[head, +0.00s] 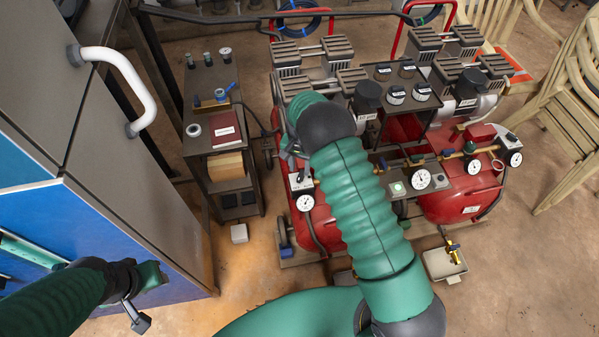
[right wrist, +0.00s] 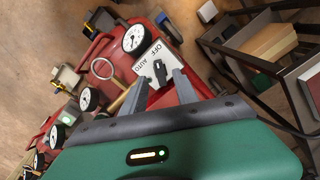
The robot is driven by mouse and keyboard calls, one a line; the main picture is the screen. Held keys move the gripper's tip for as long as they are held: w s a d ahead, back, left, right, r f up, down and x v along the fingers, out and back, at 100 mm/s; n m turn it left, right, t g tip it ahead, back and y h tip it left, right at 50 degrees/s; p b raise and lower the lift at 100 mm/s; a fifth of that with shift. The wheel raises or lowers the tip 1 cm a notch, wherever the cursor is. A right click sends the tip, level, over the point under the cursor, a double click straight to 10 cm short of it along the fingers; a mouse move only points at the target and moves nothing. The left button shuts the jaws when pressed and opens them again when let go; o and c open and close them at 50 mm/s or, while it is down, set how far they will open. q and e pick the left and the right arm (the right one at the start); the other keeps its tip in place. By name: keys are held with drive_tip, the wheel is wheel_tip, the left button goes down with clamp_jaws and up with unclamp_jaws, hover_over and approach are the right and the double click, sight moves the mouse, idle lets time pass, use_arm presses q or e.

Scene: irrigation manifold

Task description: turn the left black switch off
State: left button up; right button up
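The left black switch is a small black knob (right wrist: 160,72) on a light plate (right wrist: 152,62) marked OFF and AUTO, in the right wrist view. In the head view its light box (head: 299,182) shows just below my right gripper, above a round gauge (head: 305,203). My right gripper (right wrist: 158,88) is open, its two grey fingers apart. The knob shows between and just past the fingertips; I cannot tell whether they touch it. In the head view my right forearm hides most of that gripper. My left gripper (head: 138,300) is low at the left, away from the switch; its fingers are unclear.
Red compressor tanks (head: 460,198) with gauges, valves and a second switch box (head: 508,141) stand to the right. A dark shelf cart (head: 207,125) stands left of the switch. A cabinet with a white handle (head: 137,90) is at the far left.

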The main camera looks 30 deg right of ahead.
sight(300, 176)
wheel_tip(300, 176, up, 12)
drive_tip(key=p, duration=0.1)
drive_tip(key=s+a+r+n+t+p, duration=0.1)
drive_tip(key=s+a+r+n+p, duration=0.2)
drive_tip(key=s+r, duration=0.4)
drive_tip(key=s+a+r+n+t+p, duration=0.1)
drive_tip(key=s+a+r+n+p, duration=0.3)
drive_tip(key=s, duration=1.1)
wheel_tip(300, 176, up, 4)
drive_tip(key=n+p, duration=0.2)
drive_tip(key=shift+a+t+p, duration=0.3)
drive_tip(key=shift+p, duration=0.1)
drive_tip(key=shift+s, duration=0.2)
